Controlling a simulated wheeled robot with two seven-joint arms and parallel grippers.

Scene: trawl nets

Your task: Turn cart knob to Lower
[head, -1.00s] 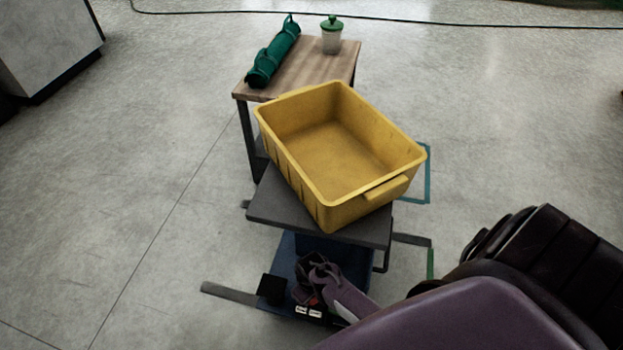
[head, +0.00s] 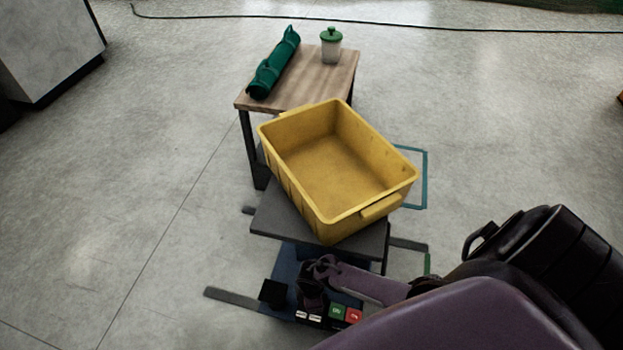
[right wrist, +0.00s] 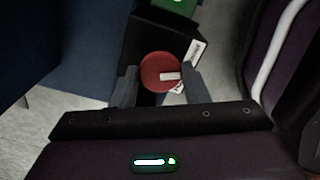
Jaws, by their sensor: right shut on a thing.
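The cart's knob (right wrist: 155,72) is a red disc with a white bar in the right wrist view, beside a white label strip (right wrist: 194,54). My right gripper (right wrist: 158,84) is shut on the knob, one finger on each side. In the head view my right gripper (head: 312,288) is at the cart's front control panel, and it hides the knob there. The cart has a dark grey platform (head: 275,222) above a blue base and carries a yellow bin (head: 283,170), set askew and empty. My left gripper is out of view.
Green (head: 337,311) and red (head: 354,315) buttons sit on the panel near my gripper. Behind the cart, a wooden table (head: 318,82) holds a green roll (head: 274,65) and a green-lidded jar (head: 331,45).

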